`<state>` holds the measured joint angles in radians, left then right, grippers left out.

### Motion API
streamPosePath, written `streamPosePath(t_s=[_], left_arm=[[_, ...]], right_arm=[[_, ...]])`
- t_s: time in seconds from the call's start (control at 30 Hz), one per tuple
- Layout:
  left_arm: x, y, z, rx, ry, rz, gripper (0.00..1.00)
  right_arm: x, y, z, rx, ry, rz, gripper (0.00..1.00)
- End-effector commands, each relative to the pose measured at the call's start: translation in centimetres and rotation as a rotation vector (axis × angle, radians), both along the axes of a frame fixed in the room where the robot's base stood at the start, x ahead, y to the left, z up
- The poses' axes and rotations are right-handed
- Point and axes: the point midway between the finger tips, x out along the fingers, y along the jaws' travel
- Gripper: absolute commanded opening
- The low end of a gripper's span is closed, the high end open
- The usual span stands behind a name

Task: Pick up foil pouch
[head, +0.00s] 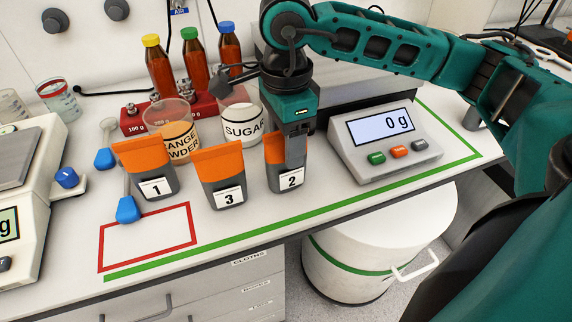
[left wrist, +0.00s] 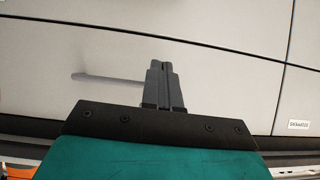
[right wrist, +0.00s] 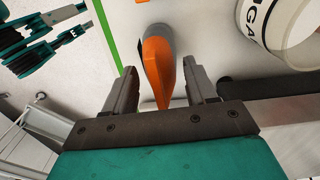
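Three grey foil pouches with orange tops stand on the bench in the head view. They are pouch 1 (head: 153,178), pouch 3 (head: 222,190) and pouch 2 (head: 277,152). My right gripper (head: 290,158) points down at pouch 2 and covers part of its right side. In the right wrist view the orange top of a pouch (right wrist: 157,65) lies between the two fingers of the open right gripper (right wrist: 162,88), with gaps on both sides. In the left wrist view my left gripper (left wrist: 162,66) is shut and empty in front of drawer fronts.
A scale reading 0 g (head: 390,147) stands right of pouch 2. Behind the pouches are an orange powder beaker (head: 178,140), a sugar beaker (head: 243,125) and several capped bottles. A red rectangle (head: 145,235) marks bare bench at front left. A white bin (head: 350,270) stands below the bench.

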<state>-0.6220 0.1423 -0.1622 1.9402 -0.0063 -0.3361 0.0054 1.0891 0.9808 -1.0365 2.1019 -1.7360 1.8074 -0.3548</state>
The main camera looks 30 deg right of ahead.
Motion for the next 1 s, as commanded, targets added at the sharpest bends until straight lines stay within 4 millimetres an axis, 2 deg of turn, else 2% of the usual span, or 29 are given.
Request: streamPosePath(t_s=[0.07,0.57,1.0], left_arm=[[-0.01,0.0,0.01,0.0,0.0,0.0,0.0],[-0.11,-0.03,-0.04,0.0,0.002,-0.001,0.0],[-0.27,-0.03,-0.11,0.0,0.005,-0.002,0.0]], right_arm=[[0.01,0.0,0.02,0.0,0.0,0.0,0.49],[0.0,0.01,0.05,0.0,0.0,0.0,0.01],[0.02,0.03,0.1,0.001,-0.001,0.0,0.0]])
